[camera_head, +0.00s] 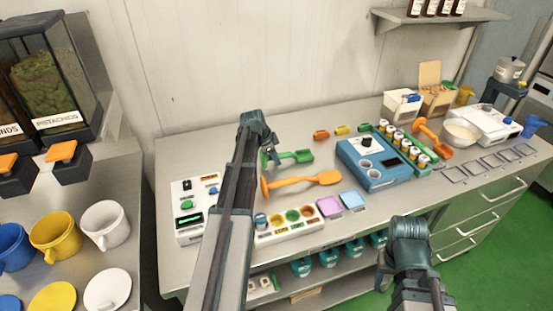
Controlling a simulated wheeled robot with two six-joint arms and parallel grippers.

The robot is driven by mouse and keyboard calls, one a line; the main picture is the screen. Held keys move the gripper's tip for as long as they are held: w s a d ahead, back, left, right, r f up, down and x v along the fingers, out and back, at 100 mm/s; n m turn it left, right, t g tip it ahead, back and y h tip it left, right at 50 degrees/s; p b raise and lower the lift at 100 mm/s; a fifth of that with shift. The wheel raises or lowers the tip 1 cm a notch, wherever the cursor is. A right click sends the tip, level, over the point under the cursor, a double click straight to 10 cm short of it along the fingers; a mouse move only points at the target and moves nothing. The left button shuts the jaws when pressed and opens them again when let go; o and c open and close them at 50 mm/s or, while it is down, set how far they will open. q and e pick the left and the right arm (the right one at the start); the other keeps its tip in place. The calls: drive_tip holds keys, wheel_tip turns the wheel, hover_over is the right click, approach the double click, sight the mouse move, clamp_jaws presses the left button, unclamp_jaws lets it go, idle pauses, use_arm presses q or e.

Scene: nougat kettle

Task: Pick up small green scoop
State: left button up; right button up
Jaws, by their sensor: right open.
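The small green scoop (299,157) lies on the steel counter, with its bowl to the right and its handle end to the left. My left gripper (265,146) is over the handle end and hides part of it. I cannot tell whether its fingers touch the handle or how far apart they are. My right gripper (408,228) is open and empty, in front of the counter's front edge, well away from the scoop.
A larger orange scoop (305,180) lies just in front of the green one. A white panel with coloured round cups (290,220) and a white control box (188,225) stand nearer the front. A blue machine (371,175) stands to the right.

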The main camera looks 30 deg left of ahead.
use_arm(q)
clamp_jaws()
drive_tip(key=shift+r, duration=0.1)
wheel_tip(320, 180, up, 10)
drive_tip(key=p, duration=1)
wheel_tip(320, 180, up, 5)
drive_tip(key=p, duration=0.5)
